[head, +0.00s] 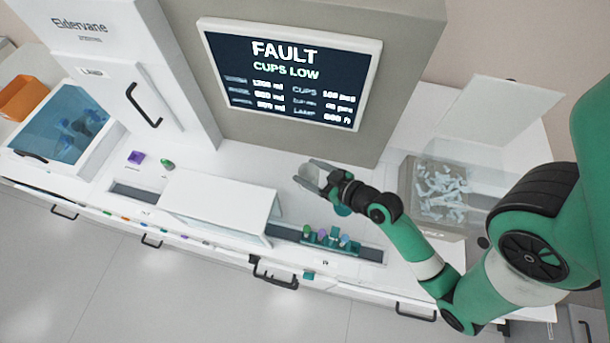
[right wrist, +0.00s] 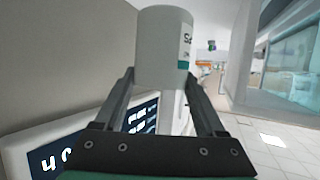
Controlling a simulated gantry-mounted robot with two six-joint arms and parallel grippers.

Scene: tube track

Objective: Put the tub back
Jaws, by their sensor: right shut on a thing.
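My right gripper (head: 310,178) is over the white counter, below the screen. It is shut on a white tub (right wrist: 163,48). In the right wrist view the tub is between the two fingers (right wrist: 165,92), with a green-edged label partly showing on its right side. In the head view the tub is hard to tell from the pale fingers. My left gripper is not in view.
A screen (head: 290,72) reads FAULT, CUPS LOW. A white cover (head: 220,200) spans the track, with a teal rack (head: 330,238) of tubes to its right. A clear bin of cups (head: 440,190) stands with its lid raised. A blue-windowed box (head: 65,125) and orange bin (head: 22,98) are at left.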

